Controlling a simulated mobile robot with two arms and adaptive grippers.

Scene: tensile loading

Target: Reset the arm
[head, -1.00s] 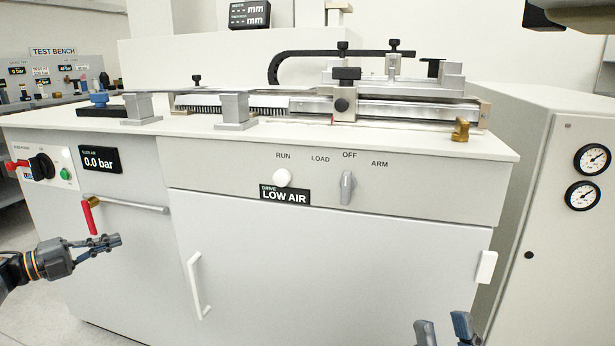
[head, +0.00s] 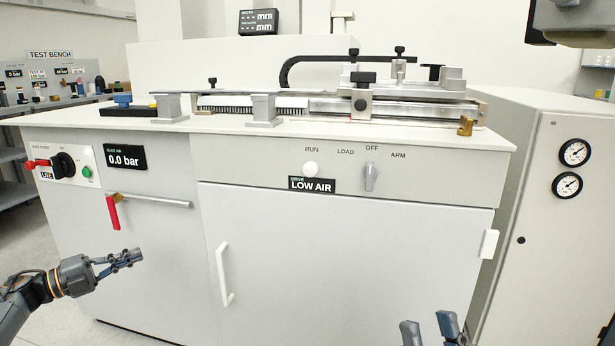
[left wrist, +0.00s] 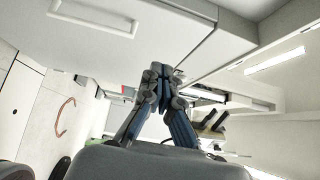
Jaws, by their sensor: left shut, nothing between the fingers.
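My left gripper (head: 124,259) is at the lower left of the head view, in front of the bench's left panel, below the red-handled lever (head: 113,211). It is shut and empty; its fingers also show together in the left wrist view (left wrist: 160,84). My right gripper (head: 430,328) shows only its two fingertips at the bottom edge of the head view, spread apart with nothing seen between them. The testing bench (head: 350,240) stands ahead with its door shut. Its selector knob (head: 370,177) points up, near OFF. The drive display (head: 312,185) reads LOW AIR.
The slide air display (head: 125,157) reads 0.0 bar, beside a black knob (head: 64,164) and a green button (head: 87,172). The tensile rig (head: 360,100) lies on the bench top. A cabinet with two gauges (head: 575,152) stands at the right. Floor shows at the left.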

